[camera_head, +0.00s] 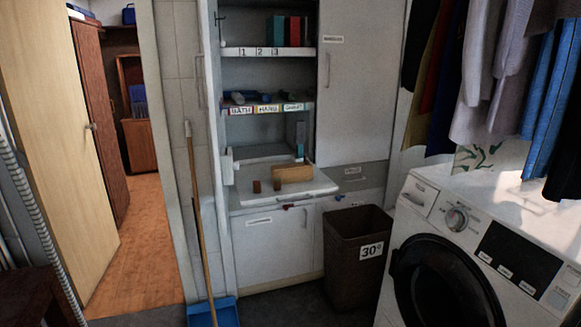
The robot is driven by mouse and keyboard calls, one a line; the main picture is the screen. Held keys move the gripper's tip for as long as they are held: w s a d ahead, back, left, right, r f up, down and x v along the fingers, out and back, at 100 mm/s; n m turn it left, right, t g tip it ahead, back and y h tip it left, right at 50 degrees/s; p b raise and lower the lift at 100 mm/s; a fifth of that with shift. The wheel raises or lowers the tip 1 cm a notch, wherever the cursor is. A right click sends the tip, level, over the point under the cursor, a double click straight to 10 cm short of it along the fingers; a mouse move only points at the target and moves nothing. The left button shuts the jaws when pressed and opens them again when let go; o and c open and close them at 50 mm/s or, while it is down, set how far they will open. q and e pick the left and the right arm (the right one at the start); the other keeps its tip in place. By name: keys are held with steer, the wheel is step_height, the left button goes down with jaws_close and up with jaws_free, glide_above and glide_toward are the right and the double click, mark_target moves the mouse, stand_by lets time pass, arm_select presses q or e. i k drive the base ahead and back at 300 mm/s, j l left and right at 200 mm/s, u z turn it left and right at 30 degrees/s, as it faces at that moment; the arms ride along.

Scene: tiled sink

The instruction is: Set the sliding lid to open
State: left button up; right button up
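A light wooden block or box (291,174) lies on the pull-out white shelf (300,194) of the cabinet, in the middle of the head view. It may be the thing with the sliding lid, but it is too small to tell a lid or whether it is open. Two small dark brown pieces (277,183) stand beside it on its left. Neither of my grippers shows in the view.
A brown bin (352,250) marked 30° stands in front of the cabinet at right. A washing machine (465,245) fills the lower right, with clothes hanging above. A broom and blue dustpan (213,312) stand at left. A doorway opens further left.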

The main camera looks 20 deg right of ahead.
mark_target(306, 163)
steer(key=i+l+z, duration=0.15)
steer(key=z, duration=0.25)
steer(key=i+z, duration=0.6)
steer(key=z, duration=0.15)
steer(key=i+j+z, duration=0.1)
steer(key=i+z, duration=0.15)
steer(key=z, duration=0.15)
